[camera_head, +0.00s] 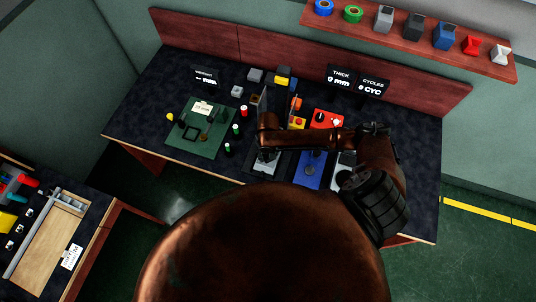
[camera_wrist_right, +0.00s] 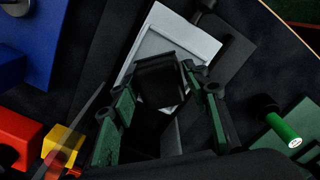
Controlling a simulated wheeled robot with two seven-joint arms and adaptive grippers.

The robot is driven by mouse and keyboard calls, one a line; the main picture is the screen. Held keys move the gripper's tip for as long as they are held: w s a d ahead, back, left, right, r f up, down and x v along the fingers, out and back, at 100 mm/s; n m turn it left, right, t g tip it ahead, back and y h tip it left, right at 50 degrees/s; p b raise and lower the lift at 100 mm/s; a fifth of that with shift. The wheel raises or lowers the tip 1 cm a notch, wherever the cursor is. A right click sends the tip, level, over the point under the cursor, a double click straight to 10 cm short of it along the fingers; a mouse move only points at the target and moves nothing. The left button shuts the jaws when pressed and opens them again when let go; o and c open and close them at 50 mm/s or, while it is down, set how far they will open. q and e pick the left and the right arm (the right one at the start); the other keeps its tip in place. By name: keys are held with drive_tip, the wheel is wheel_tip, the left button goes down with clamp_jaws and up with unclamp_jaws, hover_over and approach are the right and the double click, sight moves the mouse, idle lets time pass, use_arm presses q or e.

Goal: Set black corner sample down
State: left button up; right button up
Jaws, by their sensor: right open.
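My right gripper (camera_head: 266,152) points down over a pale grey plate (camera_head: 258,168) near the front of the dark bench. In the right wrist view, the fingers of the gripper (camera_wrist_right: 161,80) stand apart. A black block, which looks like the black corner sample (camera_wrist_right: 160,84), lies between them, over the pale grey plate (camera_wrist_right: 185,38). Whether the fingers touch it I cannot tell. In the head view my arm hides the sample. My left gripper is not in view.
Left of my gripper is a green board (camera_head: 207,145) with a black square outline, with green-capped and red-capped cylinders nearby. Right of it are a blue plate (camera_head: 309,180) and a red box (camera_head: 328,119). Black signs (camera_head: 340,77) stand at the back.

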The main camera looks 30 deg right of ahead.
sight(268, 153)
wheel_tip(268, 153, up, 12)
drive_tip(key=shift+p, duration=0.35)
drive_tip(key=shift+a+f, duration=0.1)
